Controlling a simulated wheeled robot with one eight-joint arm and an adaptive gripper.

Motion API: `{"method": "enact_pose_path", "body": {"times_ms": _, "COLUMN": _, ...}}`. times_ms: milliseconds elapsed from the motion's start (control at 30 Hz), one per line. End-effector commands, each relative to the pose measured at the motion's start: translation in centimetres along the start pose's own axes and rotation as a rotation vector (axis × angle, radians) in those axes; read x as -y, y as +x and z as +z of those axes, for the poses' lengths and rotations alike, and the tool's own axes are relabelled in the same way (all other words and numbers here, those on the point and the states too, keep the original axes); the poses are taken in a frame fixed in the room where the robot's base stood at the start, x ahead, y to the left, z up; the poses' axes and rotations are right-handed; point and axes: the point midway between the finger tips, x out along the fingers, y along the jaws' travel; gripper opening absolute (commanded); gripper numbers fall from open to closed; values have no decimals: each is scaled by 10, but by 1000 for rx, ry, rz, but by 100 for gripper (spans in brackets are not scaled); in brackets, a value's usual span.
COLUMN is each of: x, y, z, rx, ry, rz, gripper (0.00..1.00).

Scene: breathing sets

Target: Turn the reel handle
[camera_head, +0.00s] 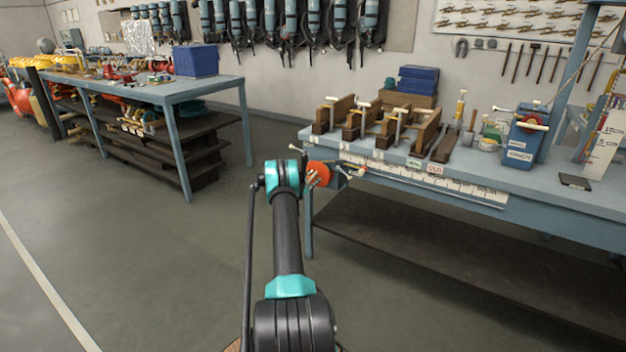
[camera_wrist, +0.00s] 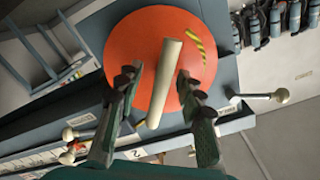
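The reel is an orange-red disc (camera_wrist: 118,52) that fills the upper middle of the wrist view. A cream bar-shaped handle (camera_wrist: 169,58) crosses its face, slightly tilted. My gripper (camera_wrist: 155,82) is open, with one dark finger on each side of the handle and visible gaps between. I cannot tell how deep the fingertips reach along the handle. In the head view the reel (camera_head: 321,171) is at the left end of the right workbench's front edge, partly hidden by my gripper (camera_head: 313,179).
The right workbench (camera_head: 560,193) carries wooden clamp blocks (camera_head: 395,128) and a blue box (camera_head: 523,143). Another workbench (camera_head: 130,92) stands at left. The floor between the benches is open.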

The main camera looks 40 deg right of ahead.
Motion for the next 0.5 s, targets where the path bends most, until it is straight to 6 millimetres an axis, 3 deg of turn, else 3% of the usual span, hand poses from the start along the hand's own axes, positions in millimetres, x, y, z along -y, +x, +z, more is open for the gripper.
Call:
{"method": "enact_pose_path", "body": {"times_ms": 167, "x": 1, "y": -24, "z": 0, "rx": 2, "ry": 0, "rz": -2, "gripper": 38}}
{"method": "enact_pose_path", "body": {"times_ms": 500, "x": 1, "y": -91, "z": 0, "rx": 1, "ry": 0, "rz": -2, "gripper": 38}}
